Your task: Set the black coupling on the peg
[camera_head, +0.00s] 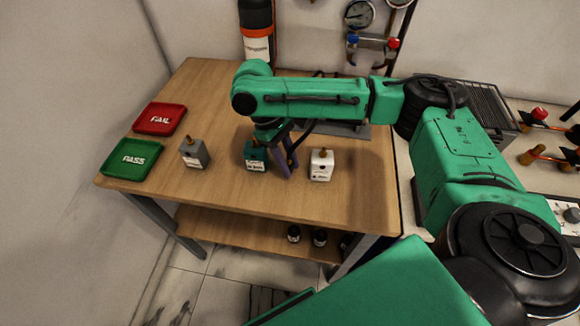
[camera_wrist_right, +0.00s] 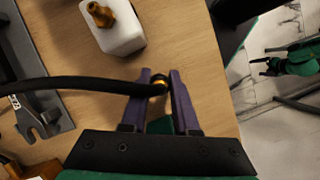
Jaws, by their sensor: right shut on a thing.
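My right gripper (camera_head: 288,172) is low over the wooden table, between a green block (camera_head: 256,160) and a white block (camera_head: 321,172). In the wrist view its two purple fingers (camera_wrist_right: 160,80) are shut on the black coupling, a black hose (camera_wrist_right: 75,85) with a brass-coloured end (camera_wrist_right: 159,82). The hose runs off to the left. The white block (camera_wrist_right: 118,32) with its brass peg (camera_wrist_right: 100,13) stands apart from the fingertips. A grey block (camera_head: 194,153) with a brass top stands further left. Which peg is meant cannot be told. My left gripper is out of view.
A red FAIL tray (camera_head: 160,118) and a green PASS tray (camera_head: 131,159) lie at the table's left end. A grey slotted metal bracket (camera_wrist_right: 45,118) lies beside the hose. A gauge (camera_head: 359,14) and valves are on the back wall. The front of the table (camera_head: 230,205) is clear.

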